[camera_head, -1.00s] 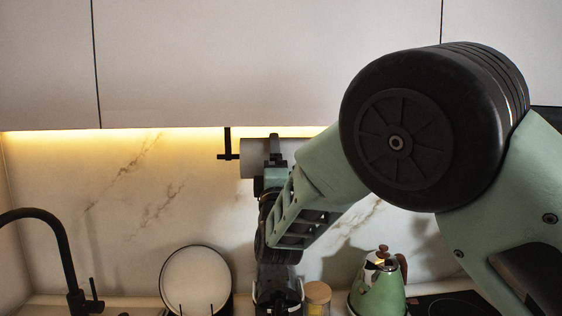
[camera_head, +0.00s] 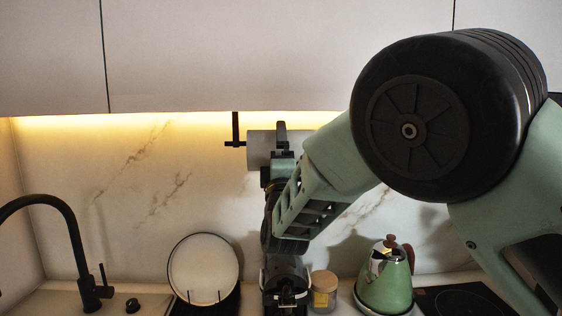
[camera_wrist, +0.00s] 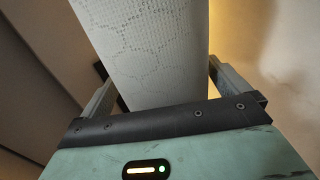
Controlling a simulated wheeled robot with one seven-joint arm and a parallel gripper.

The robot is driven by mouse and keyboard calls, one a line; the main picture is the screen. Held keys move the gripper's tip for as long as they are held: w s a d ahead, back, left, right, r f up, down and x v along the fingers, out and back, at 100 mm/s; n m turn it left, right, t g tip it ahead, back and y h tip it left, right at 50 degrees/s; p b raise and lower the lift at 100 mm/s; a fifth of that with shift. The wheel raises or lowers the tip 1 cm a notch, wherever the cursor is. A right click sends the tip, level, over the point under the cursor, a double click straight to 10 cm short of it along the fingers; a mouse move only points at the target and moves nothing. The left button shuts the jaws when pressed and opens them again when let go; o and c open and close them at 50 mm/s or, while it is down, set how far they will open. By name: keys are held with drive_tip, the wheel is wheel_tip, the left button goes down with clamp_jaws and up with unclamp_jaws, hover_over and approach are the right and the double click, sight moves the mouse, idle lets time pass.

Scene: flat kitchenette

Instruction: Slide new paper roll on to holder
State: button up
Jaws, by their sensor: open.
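The white, embossed paper roll (camera_head: 260,148) lies level below the upper cabinet, with its left end close to the holder (camera_head: 236,132). The holder is a black bracket with a short horizontal bar. The roll looks in line with the bar, but I cannot tell whether the bar passes through it. In the wrist view the roll (camera_wrist: 150,40) fills the space between the fingers of my gripper (camera_wrist: 160,82). My gripper is open around the roll, one finger on each side. In the head view my gripper and arm hide the roll's right part.
The cabinet (camera_head: 300,55) is close above the roll, and the marble wall (camera_head: 130,190) is behind. Below stand a black faucet (camera_head: 75,240), a plate (camera_head: 204,268), a lidded jar (camera_head: 324,290) and a green kettle (camera_head: 386,285). The wall left of the holder is clear.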

drive_tip(key=b+v, duration=0.7)
drive_tip(key=v, duration=1)
wheel_tip(320, 180, down, 8)
drive_tip(key=a+m+g+y, duration=0.1)
drive_tip(key=m+g+y, duration=0.2)
drive_tip(key=g+y, duration=0.35)
drive_tip(key=s+f+m+g, duration=0.2)
drive_tip(key=s+f+g, duration=0.4)
drive_tip(key=s+g, duration=0.15)
drive_tip(key=s+d+f+m+g+h, duration=0.2)
drive_tip(key=s+d+g, duration=0.3)
drive_tip(key=s, duration=0.5)
drive_tip(key=s+d+f+m+g+h, duration=0.3)
drive_tip(key=s+d, duration=0.4)
drive_tip(key=s, duration=0.4)
drive_tip(key=f+g+h, duration=0.1)
drive_tip(key=g, duration=0.1)
drive_tip(key=shift+d+f+g, duration=0.2)
drive_tip(key=shift+g, duration=0.2)
drive_tip(key=shift+w, duration=0.1)
